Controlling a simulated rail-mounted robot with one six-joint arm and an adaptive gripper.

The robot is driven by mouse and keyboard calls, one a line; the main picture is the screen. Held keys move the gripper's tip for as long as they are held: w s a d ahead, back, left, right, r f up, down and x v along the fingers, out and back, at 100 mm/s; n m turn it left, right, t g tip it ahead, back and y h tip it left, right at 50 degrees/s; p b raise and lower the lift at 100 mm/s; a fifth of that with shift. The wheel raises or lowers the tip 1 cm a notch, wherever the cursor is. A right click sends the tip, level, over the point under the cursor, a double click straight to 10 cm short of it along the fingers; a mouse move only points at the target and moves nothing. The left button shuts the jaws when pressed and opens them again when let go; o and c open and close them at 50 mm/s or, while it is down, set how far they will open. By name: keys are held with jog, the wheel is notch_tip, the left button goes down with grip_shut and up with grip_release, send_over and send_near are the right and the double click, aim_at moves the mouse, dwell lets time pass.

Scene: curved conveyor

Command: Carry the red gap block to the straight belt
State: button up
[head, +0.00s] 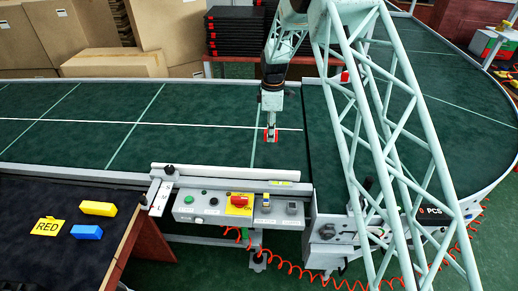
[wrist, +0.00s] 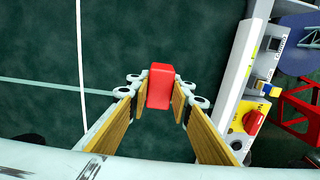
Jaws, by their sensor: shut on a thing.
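My gripper (head: 270,134) points down over the straight belt (head: 60,140), near its right end by the seam with the curved belt. In the wrist view my gripper (wrist: 160,100) is shut on the red gap block (wrist: 161,86), which stands between the two wood-coloured fingers. In the head view only small red parts of the block show at the fingertips. Dark green belt lies beneath the block in the wrist view. I cannot tell whether the block touches the belt or hangs just above it.
A control box (head: 240,207) with a red button stands along the belt's front edge. A dark table (head: 40,265) at front left holds a yellow block (head: 98,208), a blue block (head: 86,232) and a yellow "RED" sign (head: 47,226). Cardboard boxes (head: 115,63) stand behind. The straight belt's left is clear.

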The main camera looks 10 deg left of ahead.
send_over(270, 154)
jog(key=shift+f, duration=2.5)
jog(key=shift+f+b, duration=0.3)
jog(key=shift+f, duration=1.55)
jog(key=shift+f, duration=0.15)
jog(key=o, duration=0.9)
notch_tip(270, 154, up, 12)
jog(key=shift+p, duration=0.45)
